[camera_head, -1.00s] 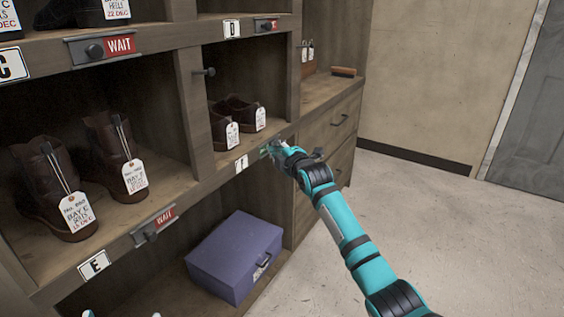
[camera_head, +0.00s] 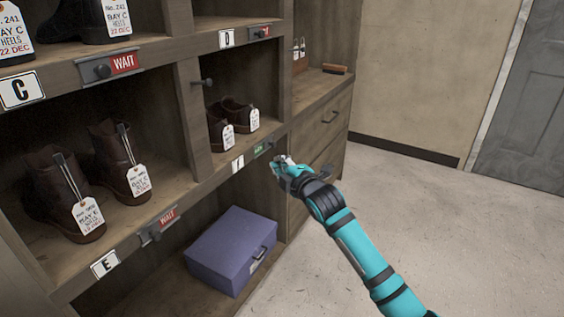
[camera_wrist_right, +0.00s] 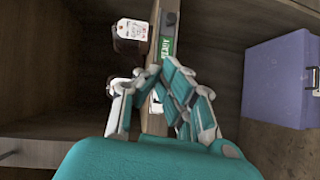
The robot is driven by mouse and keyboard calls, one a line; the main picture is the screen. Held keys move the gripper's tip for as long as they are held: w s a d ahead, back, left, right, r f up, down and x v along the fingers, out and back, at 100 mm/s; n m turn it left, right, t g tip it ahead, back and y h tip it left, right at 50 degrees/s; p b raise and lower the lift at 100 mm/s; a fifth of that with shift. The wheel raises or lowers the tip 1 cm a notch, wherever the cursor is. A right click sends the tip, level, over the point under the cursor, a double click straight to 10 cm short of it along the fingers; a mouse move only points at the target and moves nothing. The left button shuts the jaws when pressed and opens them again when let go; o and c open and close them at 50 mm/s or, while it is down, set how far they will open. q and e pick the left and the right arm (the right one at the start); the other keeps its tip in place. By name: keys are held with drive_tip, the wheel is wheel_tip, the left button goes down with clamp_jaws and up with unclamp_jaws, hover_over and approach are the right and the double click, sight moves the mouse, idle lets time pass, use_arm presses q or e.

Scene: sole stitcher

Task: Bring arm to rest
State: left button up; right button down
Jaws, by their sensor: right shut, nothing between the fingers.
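My right arm (camera_head: 358,255) reaches in from the lower right in the head view. Its gripper (camera_head: 281,162) is in front of the shelf edge, just right of the green sign (camera_head: 260,149) below the small-boots bay. In the right wrist view the gripper (camera_wrist_right: 155,85) has its fingers close together with nothing held. The green sign reads READY (camera_wrist_right: 167,45) there, beyond the fingertips. My left gripper is not in view.
A wooden cubby shelf holds brown boots (camera_head: 70,195) with tags, smaller boots (camera_head: 232,122) and a purple box (camera_head: 232,250) at the bottom. Red WAIT signs (camera_head: 124,63) mark other bays. Drawers (camera_head: 325,125) stand behind the gripper. Open floor (camera_head: 450,230) lies to the right.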

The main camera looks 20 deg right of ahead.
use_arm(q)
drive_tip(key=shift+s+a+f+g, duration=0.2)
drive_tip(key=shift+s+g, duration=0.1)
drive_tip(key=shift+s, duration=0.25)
use_arm(e)
drive_tip(key=shift+s, duration=0.4)
